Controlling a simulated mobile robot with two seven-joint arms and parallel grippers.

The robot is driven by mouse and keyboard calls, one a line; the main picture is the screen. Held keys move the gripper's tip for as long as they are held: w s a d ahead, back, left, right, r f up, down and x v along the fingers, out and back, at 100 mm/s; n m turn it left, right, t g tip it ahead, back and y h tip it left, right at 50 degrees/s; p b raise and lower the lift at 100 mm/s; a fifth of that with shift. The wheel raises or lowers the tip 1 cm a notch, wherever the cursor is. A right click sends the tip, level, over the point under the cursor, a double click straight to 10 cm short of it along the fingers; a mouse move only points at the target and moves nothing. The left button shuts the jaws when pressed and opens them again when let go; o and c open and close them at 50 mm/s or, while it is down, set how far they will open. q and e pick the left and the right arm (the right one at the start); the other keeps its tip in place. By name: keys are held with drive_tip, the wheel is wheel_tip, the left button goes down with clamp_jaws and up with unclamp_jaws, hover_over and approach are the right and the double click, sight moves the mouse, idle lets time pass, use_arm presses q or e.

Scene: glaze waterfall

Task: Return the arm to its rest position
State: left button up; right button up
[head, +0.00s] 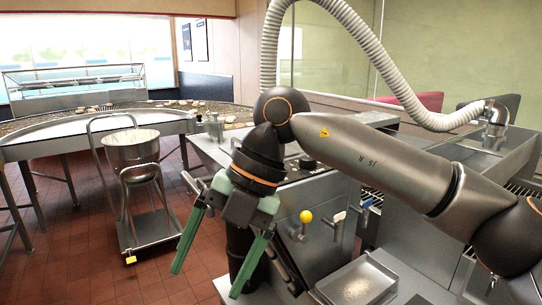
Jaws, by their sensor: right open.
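My right arm comes in from the right edge and reaches across the front of the grey machine (222,150). My right gripper (207,282) hangs at its end, pointing down, with its two green fingers spread wide. Nothing is between the fingers. The gripper is in front of the machine's left side, with red tiled floor behind the left finger. My left gripper does not show.
A wheeled cart (150,230) with a metal bucket (133,151) stands left of the gripper. A metal tray (357,283) holding pale grains is at the lower right. A yellow knob (306,216) and levers stick out near the gripper. A ribbed hose (385,73) arches above my arm.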

drive_tip(key=s+a+r+g+y+p, duration=0.1)
drive_tip(key=s+a+r+g+y, duration=0.1)
drive_tip(key=s+a+g+y, duration=0.6)
drive_tip(key=w+d+f+m+t+y+p, duration=0.15)
drive_tip(key=w+d+m+t+y, duration=0.3)
drive_tip(key=w+m+t, duration=0.45)
drive_tip(key=w+d+f+m+t+y+p, duration=0.1)
drive_tip(key=w+d+f+m+t+y, duration=0.15)
drive_tip(key=w+m+t+y, duration=0.65)
drive_tip(key=d+f+m+t+h, duration=0.9)
drive_tip(key=f+t+h, duration=0.1)
drive_tip(key=f+h, duration=0.25)
drive_tip(key=s+d+f+m+g+h+p, duration=0.1)
drive_tip(key=s+d+f+m+h, duration=0.25)
drive_tip(key=f, duration=0.35)
drive_tip(key=s+d+f+m+g+h, duration=0.1)
drive_tip(key=s+d+f+m+h, duration=0.1)
drive_tip(key=d+f+h, duration=0.4)
drive_tip(key=s+d+f+g+h, duration=0.1)
drive_tip(key=s+d+f+g, duration=0.2)
drive_tip(key=s+f, duration=0.4)
drive_tip(key=s+d+f+m+g+h, duration=0.1)
drive_tip(key=s+d+f+g, duration=0.2)
drive_tip(key=s+f, duration=0.5)
drive_tip(key=shift+s+d+p, duration=0.2)
drive_tip(key=shift+d+p, duration=0.25)
drive_tip(key=shift+d, duration=0.05)
